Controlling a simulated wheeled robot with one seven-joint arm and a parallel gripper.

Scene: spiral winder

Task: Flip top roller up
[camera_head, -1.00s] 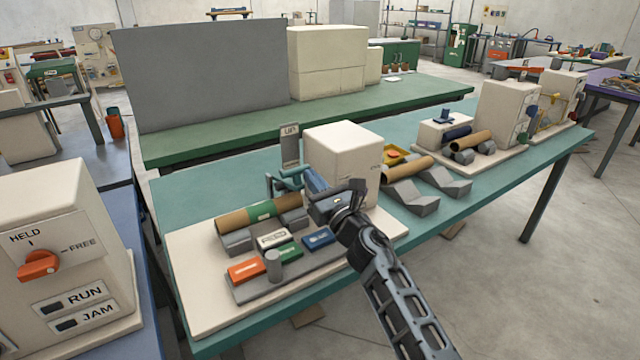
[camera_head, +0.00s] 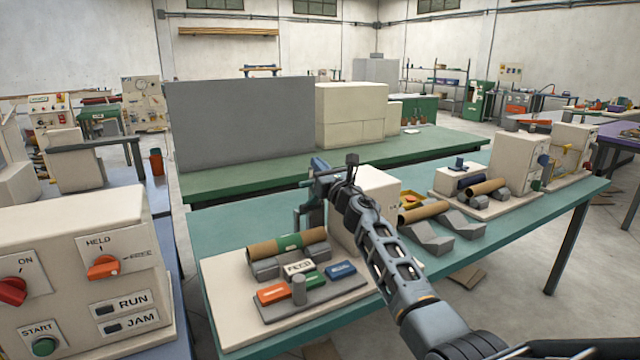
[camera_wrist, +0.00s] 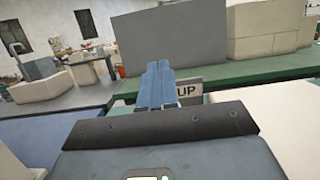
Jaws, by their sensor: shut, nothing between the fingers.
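The winder unit stands on a pale base plate (camera_head: 222,290) on the teal table. A cardboard tube with a green band (camera_head: 262,251) lies across its grey rollers (camera_head: 276,264). A blue-grey upright piece (camera_head: 311,214), apparently the top roller's arm, stands behind the tube's right end, partly hidden by my arm. My gripper (camera_head: 319,165) is shut and empty, high at the left of the cream housing (camera_head: 377,184). Contact with the upright piece cannot be told. In the wrist view the closed blue fingers (camera_wrist: 159,72) overlap the left part of an UP sign (camera_wrist: 188,90). The top roller is not clear there.
Orange, white, green and blue blocks, including an orange one (camera_head: 272,293), sit in front of the tube beside a grey post (camera_head: 299,290). A second winder unit (camera_head: 488,190) is at right. A control box (camera_head: 75,270) stands at near left.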

